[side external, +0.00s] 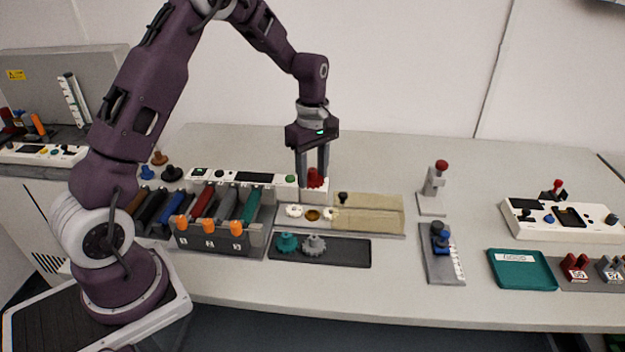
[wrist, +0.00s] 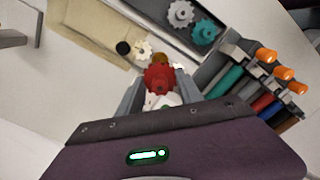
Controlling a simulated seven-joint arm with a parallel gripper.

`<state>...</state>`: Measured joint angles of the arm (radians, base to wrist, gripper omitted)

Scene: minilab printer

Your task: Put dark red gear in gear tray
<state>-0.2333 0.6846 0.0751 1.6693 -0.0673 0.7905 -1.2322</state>
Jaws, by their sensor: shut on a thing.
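The dark red gear (side external: 315,178) is between the fingers of my gripper (side external: 314,180), which is shut on it. It also shows in the wrist view (wrist: 158,79), between the two grey fingers. In the side view it is just above or at a white block at the back of the printer; I cannot tell whether it touches. The dark gear tray (side external: 350,252) lies in front of the printer, with a teal gear (side external: 287,243) and a grey gear (side external: 314,244) at its left end. Its right part is bare.
A beige printer bed (side external: 370,213) with small white and brown gears (side external: 312,214) lies between my gripper and the tray. A rack of coloured cartridges with orange knobs (side external: 209,226) stands to the left. A grey stand with a red knob (side external: 437,185) is to the right.

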